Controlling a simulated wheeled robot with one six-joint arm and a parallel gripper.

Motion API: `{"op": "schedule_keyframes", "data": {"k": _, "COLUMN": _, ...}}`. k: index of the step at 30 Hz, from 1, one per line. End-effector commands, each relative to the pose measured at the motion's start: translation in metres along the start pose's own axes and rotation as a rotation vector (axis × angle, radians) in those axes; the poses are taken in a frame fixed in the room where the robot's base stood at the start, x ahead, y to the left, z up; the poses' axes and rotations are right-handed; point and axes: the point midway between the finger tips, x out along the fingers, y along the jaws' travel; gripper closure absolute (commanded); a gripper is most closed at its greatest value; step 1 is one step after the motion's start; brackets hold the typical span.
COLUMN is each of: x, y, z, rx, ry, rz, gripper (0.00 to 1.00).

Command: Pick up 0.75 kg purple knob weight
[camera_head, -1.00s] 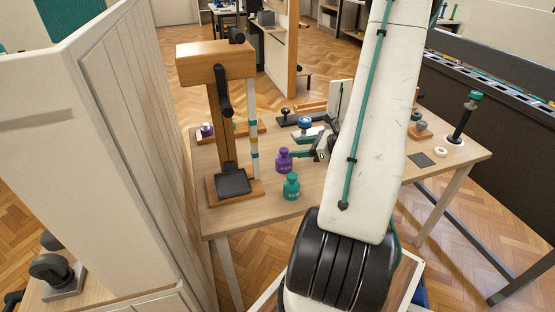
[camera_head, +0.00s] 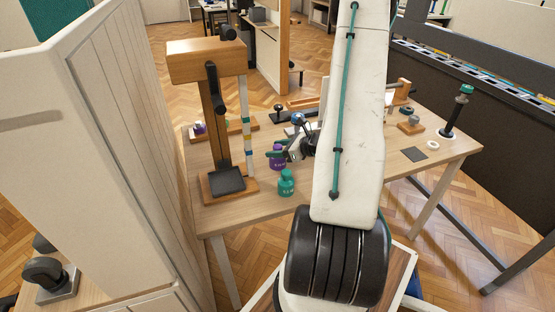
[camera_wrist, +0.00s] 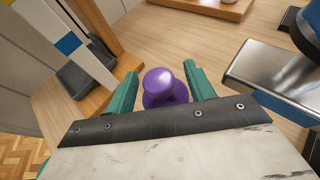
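The purple knob weight (camera_head: 277,157) stands upright on the wooden table (camera_head: 240,214), behind a green knob weight (camera_head: 286,183). In the wrist view the purple knob weight (camera_wrist: 161,88) shows its round knob and shoulder between two teal fingers. My gripper (camera_wrist: 161,80) is open, with one finger on each side of the weight. A gap shows between the knob and the fingers. In the head view my gripper (camera_head: 284,154) is at the weight, partly hidden by it and by my arm. The weight's lower part is hidden in the wrist view.
A wooden press-like stand (camera_head: 212,120) with a dark plate rises left of the weights. A metal block (camera_wrist: 275,80) lies close on the right in the wrist view. A black post with a green top (camera_head: 458,110) stands at the table's right end.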

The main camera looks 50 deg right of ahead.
Motion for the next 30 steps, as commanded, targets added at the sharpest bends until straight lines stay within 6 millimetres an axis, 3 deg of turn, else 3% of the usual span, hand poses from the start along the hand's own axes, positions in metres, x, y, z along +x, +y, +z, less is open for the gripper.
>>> {"op": "schedule_keyframes", "data": {"k": 1, "x": 0.000, "y": 0.000, "z": 0.000, "rx": 0.000, "ry": 0.000, "rz": 0.000, "gripper": 0.60}}
{"op": "schedule_keyframes", "data": {"k": 5, "x": 0.000, "y": 0.000, "z": 0.000, "rx": 0.000, "ry": 0.000, "rz": 0.000, "gripper": 0.96}}
{"op": "schedule_keyframes", "data": {"k": 6, "x": 0.000, "y": 0.000, "z": 0.000, "rx": 0.000, "ry": 0.000, "rz": 0.000, "gripper": 1.00}}
{"op": "schedule_keyframes", "data": {"k": 20, "x": -0.004, "y": -0.001, "z": 0.009, "rx": -0.004, "ry": -0.002, "rz": -0.001, "gripper": 1.00}}
{"op": "schedule_keyframes", "data": {"k": 30, "x": -0.025, "y": -0.001, "z": 0.060, "rx": -0.007, "ry": -0.002, "rz": -0.002, "gripper": 1.00}}
